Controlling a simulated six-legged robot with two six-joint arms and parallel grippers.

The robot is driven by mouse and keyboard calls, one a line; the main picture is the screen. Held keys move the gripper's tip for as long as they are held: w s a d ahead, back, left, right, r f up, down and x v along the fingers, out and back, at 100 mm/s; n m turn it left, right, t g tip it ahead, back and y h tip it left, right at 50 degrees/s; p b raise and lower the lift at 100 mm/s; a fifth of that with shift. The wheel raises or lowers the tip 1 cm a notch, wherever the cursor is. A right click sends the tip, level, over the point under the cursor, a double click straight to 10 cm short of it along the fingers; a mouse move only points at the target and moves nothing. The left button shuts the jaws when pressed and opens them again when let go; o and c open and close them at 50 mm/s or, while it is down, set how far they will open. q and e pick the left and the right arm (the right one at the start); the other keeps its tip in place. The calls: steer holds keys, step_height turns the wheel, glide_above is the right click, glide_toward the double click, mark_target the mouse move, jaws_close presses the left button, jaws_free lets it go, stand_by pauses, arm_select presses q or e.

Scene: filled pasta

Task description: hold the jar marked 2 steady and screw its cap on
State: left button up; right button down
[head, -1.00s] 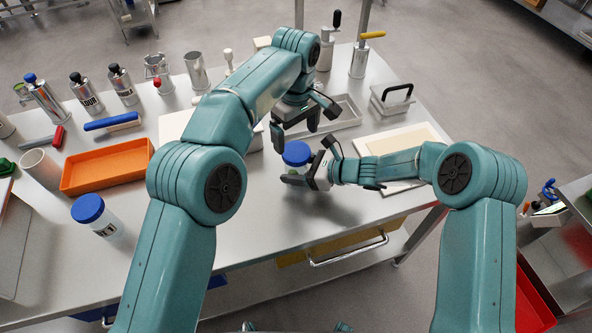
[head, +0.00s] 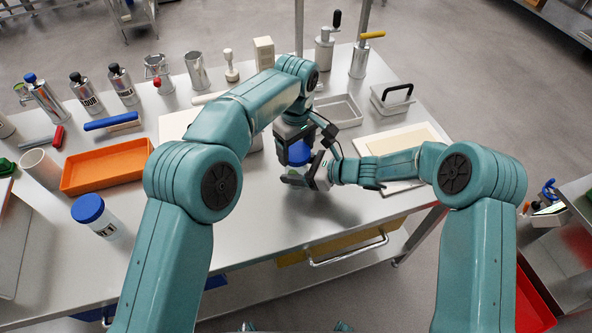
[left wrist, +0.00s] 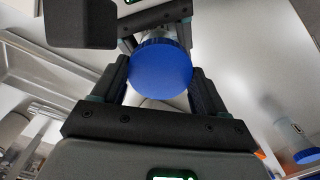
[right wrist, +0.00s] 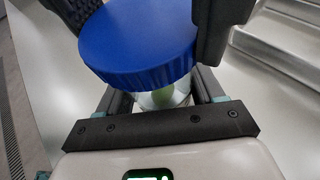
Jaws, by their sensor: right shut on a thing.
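A clear jar (right wrist: 165,97) with a blue cap (right wrist: 140,42) on top stands near the table's middle; a number on it is hidden from view. My right gripper (head: 305,178) is shut on the jar's body from the right side. My left gripper (head: 294,158) is above it, pointing down, with its fingers on either side of the blue cap, which also shows in the left wrist view (left wrist: 161,68). A slight gap seems to show between those fingers and the cap, so it looks open. Something pale green shows inside the jar.
A metal tray (head: 338,112) and a pale board (head: 400,141) lie behind and right of the held jar. The front table area is clear.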

arm_select(q)
steer(key=m, duration=0.4)
steer(key=shift+m, duration=0.4)
steer(key=m, duration=1.3)
steer(key=o, duration=1.2)
steer(key=shift+r, duration=3.7)
arm_select(e)
steer(key=shift+c, duration=0.3)
jaws_free()
